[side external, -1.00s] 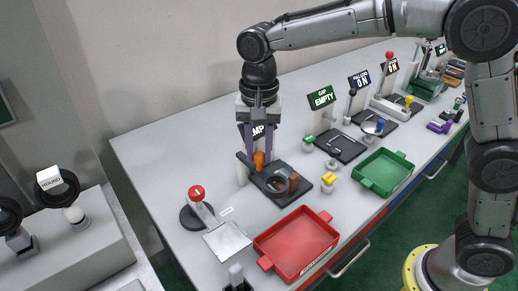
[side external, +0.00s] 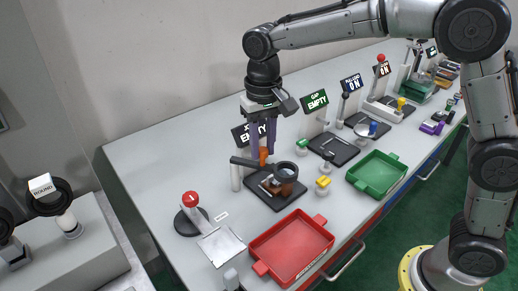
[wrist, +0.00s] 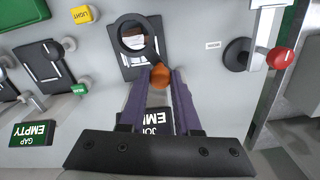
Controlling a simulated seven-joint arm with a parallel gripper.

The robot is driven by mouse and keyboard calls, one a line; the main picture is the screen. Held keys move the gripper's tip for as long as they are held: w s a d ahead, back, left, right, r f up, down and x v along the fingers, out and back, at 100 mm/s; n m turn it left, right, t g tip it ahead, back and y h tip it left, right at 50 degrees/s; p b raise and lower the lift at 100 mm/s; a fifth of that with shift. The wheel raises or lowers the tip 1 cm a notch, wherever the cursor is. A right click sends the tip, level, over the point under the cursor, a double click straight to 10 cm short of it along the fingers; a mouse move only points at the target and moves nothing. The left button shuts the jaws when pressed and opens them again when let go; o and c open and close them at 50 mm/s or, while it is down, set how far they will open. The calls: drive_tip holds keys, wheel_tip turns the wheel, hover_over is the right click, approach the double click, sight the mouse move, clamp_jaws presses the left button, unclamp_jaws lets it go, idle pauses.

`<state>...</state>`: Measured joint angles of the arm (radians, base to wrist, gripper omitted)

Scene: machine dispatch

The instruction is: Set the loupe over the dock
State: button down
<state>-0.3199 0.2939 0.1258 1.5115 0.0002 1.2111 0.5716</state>
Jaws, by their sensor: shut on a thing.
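The loupe (side external: 285,170) is a dark ring with an orange knob (side external: 263,156). My gripper (side external: 263,152) is shut on the orange knob, which also shows between the purple fingers in the wrist view (wrist: 160,76). A dark arm runs from near the knob towards a pale post (side external: 235,178). The dock looks like the black plate (side external: 262,196) under the loupe. The ring (wrist: 121,38) overlaps the plate in the wrist view, with something pale and brown showing through it. I cannot tell the gap between ring and plate.
A red tray (side external: 262,266) stands in front and a green tray (side external: 355,185) to the right. A red-knobbed lever (side external: 190,199) stands at left. A yellow button (side external: 323,182) is right of the plate.

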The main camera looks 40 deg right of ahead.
drive_tip(key=shift+w+d+r+n, duration=0.1)
drive_tip(key=shift+w+d+n, duration=0.25)
drive_tip(key=shift+n, duration=0.4)
drive_tip(key=shift+w+d+n, duration=0.25)
drive_tip(key=shift+d+n, duration=0.15)
drive_tip(key=shift+n, duration=0.35)
drive_tip(key=c, duration=0.6)
unclamp_jaws()
wheel_tip(320, 180, up, 14)
drive_tip(key=shift+d, duration=0.1)
